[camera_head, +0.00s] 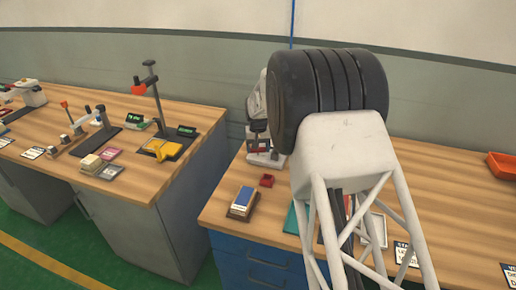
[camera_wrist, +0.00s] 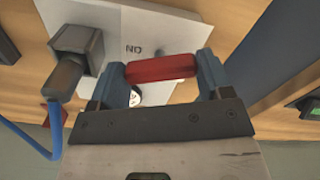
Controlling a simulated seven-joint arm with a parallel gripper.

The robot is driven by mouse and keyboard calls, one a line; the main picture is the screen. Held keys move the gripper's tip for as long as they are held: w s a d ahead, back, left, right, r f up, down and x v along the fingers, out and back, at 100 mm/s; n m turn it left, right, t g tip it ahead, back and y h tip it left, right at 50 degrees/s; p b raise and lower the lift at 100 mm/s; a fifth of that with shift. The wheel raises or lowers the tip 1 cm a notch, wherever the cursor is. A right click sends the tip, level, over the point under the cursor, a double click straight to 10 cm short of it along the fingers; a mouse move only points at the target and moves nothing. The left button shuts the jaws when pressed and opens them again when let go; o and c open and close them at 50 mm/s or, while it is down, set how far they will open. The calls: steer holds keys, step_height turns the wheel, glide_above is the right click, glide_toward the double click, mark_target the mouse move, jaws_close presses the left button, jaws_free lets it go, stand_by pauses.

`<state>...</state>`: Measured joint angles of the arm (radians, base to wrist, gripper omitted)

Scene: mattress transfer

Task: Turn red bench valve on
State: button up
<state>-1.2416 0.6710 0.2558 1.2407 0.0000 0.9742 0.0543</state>
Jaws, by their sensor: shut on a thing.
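In the wrist view, the red valve handle (camera_wrist: 160,68) is a short red bar lying across the picture in front of a light grey plate (camera_wrist: 185,35) with dark lettering. My gripper (camera_wrist: 160,70) has one blue-grey finger at each end of the bar and is shut on it. A round white part (camera_wrist: 136,96) shows partly below the bar, the rest hidden by my gripper. In the head view, my own arm covers much of the right bench, and neither my gripper nor the valve handle can be made out there.
A dark grey fitting (camera_wrist: 78,48) with a blue cable (camera_wrist: 25,138) is close left of my gripper. The left bench (camera_head: 190,115) holds several tools.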

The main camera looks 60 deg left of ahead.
steer(key=m, duration=0.4)
steer(key=shift+m, duration=0.3)
stand_by(0.4)
steer(key=o, duration=0.9)
steer(key=shift+r, duration=0.15)
steer(key=shift+r, duration=3.7)
